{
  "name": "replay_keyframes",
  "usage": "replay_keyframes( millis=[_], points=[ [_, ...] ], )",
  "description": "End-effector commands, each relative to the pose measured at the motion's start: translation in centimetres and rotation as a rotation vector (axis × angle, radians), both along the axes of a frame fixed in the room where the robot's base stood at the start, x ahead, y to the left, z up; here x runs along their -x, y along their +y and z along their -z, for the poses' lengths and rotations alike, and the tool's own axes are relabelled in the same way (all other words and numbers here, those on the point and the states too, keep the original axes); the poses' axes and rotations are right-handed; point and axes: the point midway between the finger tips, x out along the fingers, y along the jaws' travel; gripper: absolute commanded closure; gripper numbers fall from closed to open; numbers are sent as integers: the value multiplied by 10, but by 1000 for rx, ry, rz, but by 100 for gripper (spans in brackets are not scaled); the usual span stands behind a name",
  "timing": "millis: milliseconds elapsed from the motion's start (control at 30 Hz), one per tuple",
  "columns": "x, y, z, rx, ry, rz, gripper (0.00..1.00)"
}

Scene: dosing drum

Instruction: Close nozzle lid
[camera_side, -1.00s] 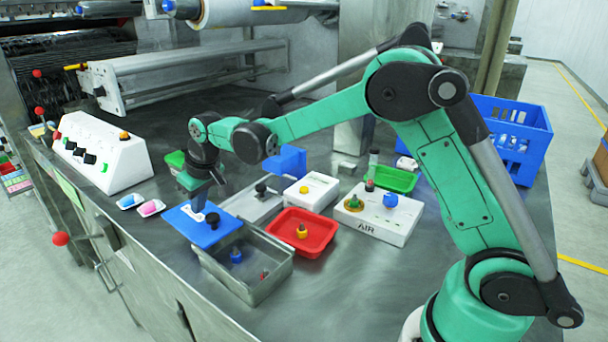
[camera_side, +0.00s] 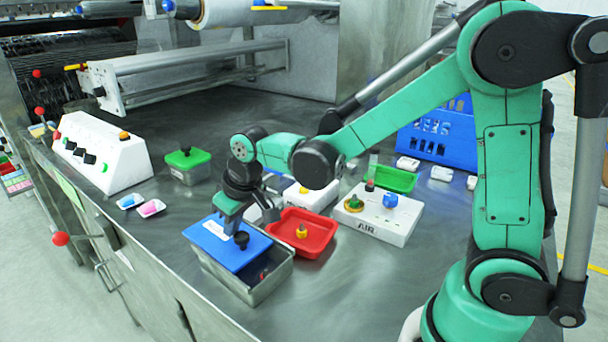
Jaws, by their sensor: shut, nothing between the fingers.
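A blue lid (camera_side: 213,247) with a dark knob (camera_side: 241,239) lies over the left and back part of a grey metal box (camera_side: 266,288). The right front part of the box is uncovered, and a small red item (camera_side: 264,273) shows inside it. My gripper (camera_side: 229,226) is shut and empty. It points down at the lid, just left of the knob; I cannot tell if it touches the knob.
A red tray (camera_side: 318,226) with a yellow knob (camera_side: 301,231) stands close to the box's right. A white AIR panel (camera_side: 372,231) is beyond it. A green-lidded box (camera_side: 187,163) stands behind left, near small trays (camera_side: 150,207) and a white control box (camera_side: 98,150).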

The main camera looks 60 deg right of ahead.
Motion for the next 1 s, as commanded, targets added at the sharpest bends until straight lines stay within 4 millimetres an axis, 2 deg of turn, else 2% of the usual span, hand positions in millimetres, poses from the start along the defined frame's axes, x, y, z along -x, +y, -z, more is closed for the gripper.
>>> replay_keyframes(
  millis=[33, 133, 333, 767, 867, 1000],
  points=[
    [12, 1, 0, 0, 0, -1, 100],
    [29, 2, 0, 0, 0, -1, 100],
    [45, 3, 1, 0, 0, 0, 100],
    [44, 3, 1, 0, 1, 0, 100],
    [38, 3, -1, 0, 1, 0, 100],
    [20, 5, -4, 0, 0, 0, 100]
  ],
)
